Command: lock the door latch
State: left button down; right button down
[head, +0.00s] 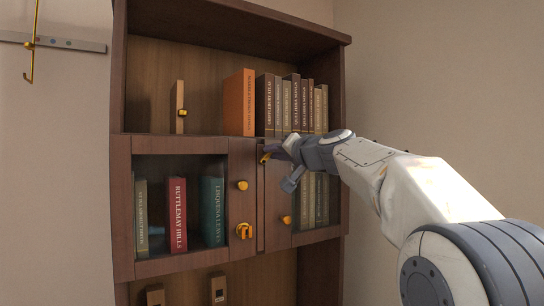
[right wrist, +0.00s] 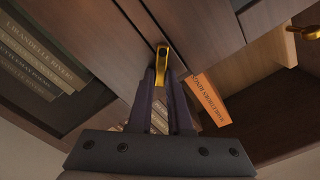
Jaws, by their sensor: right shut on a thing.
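The wooden cabinet has a left glazed door (head: 140,268) and a right glazed door (head: 272,238), which meet near the middle. A small gold latch (head: 264,158) sits near the top of the seam between them. My right gripper (head: 270,152) reaches in from the right and is shut on this latch. In the right wrist view the gold latch (right wrist: 162,57) shows between the fingertips of the gripper (right wrist: 162,75). The fingers partly hide it, so I cannot tell its exact turn. My left gripper is not in view.
A gold knob (head: 242,185) and a gold fitting (head: 244,231) are on the left door, and another knob (head: 286,220) on the right door. An orange book (head: 239,103) stands on the open shelf above. A gold hook (head: 30,60) hangs from a wall rail.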

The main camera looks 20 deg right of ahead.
jog(key=shift+w+d+f+m+b, duration=0.1)
jog(key=shift+d+f+m+b, duration=0.2)
jog(key=shift+m, duration=1.3)
jog(key=shift+d+f+m+b, duration=0.1)
jog(key=shift+f+m+b, duration=0.35)
jog(key=shift+m, duration=1.15)
jog(key=shift+w+d+f+m+b, duration=0.15)
jog(key=shift+f+m, duration=0.35)
jog(key=shift+m, duration=1.1)
jog(key=shift+s, duration=0.1)
jog(key=c, duration=0.8)
grip_release()
jog(key=shift+c, duration=0.2)
jog(key=shift+s, duration=0.1)
jog(key=b+v, duration=0.4)
jog(key=v, duration=0.6)
jog(key=shift+s, duration=0.15)
